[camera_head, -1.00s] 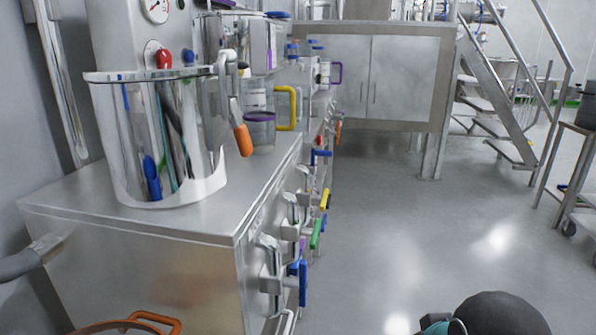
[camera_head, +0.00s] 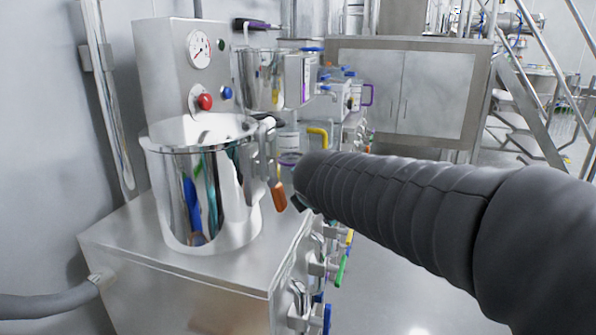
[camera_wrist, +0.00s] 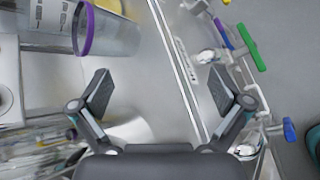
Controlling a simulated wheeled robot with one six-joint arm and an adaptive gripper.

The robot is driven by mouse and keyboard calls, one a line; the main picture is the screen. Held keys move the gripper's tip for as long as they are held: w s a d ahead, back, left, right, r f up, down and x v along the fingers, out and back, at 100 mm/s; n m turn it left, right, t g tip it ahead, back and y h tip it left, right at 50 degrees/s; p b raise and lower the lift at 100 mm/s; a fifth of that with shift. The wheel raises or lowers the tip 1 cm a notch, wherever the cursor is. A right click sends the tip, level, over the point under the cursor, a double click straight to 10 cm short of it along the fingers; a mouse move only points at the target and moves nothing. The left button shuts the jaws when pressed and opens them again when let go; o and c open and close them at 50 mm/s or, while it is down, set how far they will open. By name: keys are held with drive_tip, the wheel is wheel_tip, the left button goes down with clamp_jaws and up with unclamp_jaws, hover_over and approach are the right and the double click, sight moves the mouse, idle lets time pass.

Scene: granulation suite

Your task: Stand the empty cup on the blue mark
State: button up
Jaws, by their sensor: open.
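A clear vessel with a purple rim (camera_wrist: 112,34) lies across the upper left of the wrist view, beyond my left finger and apart from it; it looks empty. In the head view my gripper is mostly hidden by my arm. I cannot make out a blue mark in either view.
A shiny steel pot (camera_head: 172,212) stands on the steel bench (camera_head: 130,242), with an orange-tipped handle (camera_head: 279,196) at its side. A yellow handle (camera_head: 318,134) shows behind. Colored valve handles, such as a green one (camera_wrist: 251,47), stick out along the bench front. Stairs stand at right.

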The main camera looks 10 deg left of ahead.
wheel_tip(320, 180, up, 7)
drive_tip(key=w+a+n+t+y, duration=0.2)
drive_tip(key=w+a+n, duration=0.1)
drive_tip(key=n, duration=0.9)
approach(292, 162)
drive_tip(key=w, duration=0.1)
drive_tip(key=shift+f+b+x, duration=0.25)
drive_tip(key=shift+b+x, duration=0.45)
drive_tip(key=shift+x, duration=2.15)
drive_tip(key=shift+s+a, duration=0.15)
drive_tip(key=c, duration=1.2)
